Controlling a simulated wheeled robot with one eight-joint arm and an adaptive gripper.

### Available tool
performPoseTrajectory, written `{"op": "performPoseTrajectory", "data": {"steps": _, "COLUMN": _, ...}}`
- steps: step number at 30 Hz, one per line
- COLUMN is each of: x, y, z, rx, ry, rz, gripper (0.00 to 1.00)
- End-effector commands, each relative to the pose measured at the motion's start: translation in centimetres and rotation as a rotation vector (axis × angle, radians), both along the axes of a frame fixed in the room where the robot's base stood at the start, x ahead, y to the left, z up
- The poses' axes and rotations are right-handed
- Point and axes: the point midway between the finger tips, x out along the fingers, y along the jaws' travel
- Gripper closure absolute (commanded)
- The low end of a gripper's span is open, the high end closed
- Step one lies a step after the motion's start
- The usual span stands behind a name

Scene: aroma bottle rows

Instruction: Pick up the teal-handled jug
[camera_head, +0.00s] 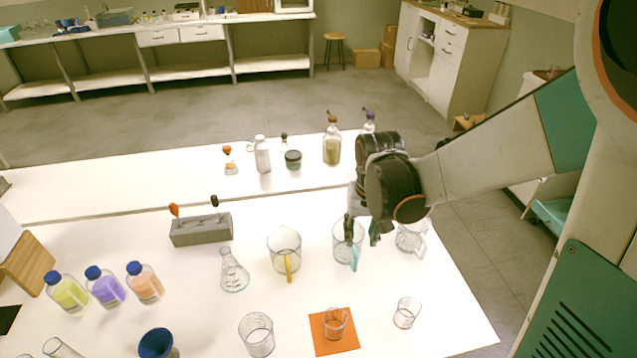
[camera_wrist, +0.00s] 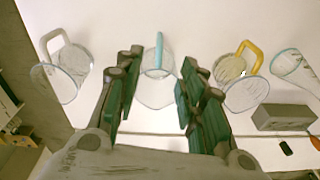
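The teal-handled jug (camera_head: 341,250) is clear and stands upright on the white table. Its teal handle faces the near side. In the wrist view the jug (camera_wrist: 156,92) is in the upper middle, with its handle at the top. My gripper (camera_head: 362,230) is over the jug's right side in the head view and partly hides it. In the wrist view my gripper (camera_wrist: 159,78) is open, with the jug between its two spread fingers. There is a visible gap on each side, and no contact shows. How far the fingertips are above the rim is hard to tell.
A yellow-handled jug (camera_head: 284,247) stands left of it and a clear-handled jug (camera_head: 411,238) close on the right. A conical flask (camera_head: 233,272), a grey block (camera_head: 201,230) and an orange mat (camera_head: 320,345) are nearby. The table's right edge lies beyond the clear-handled jug.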

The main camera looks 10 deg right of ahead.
Motion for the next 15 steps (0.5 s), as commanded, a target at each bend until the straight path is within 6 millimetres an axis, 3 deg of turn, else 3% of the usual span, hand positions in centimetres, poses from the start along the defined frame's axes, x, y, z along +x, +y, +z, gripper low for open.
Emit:
{"op": "performPoseTrajectory", "data": {"steps": 5, "x": 1.1, "y": 0.0, "z": -2.5, "rx": 0.002, "ry": 0.067, "rz": -0.021, "gripper": 0.64}}
{"op": "performPoseTrajectory", "data": {"steps": 15, "x": 1.2, "y": 0.0, "z": -6.3, "rx": 0.003, "ry": 0.102, "rz": -0.032, "gripper": 0.64}}
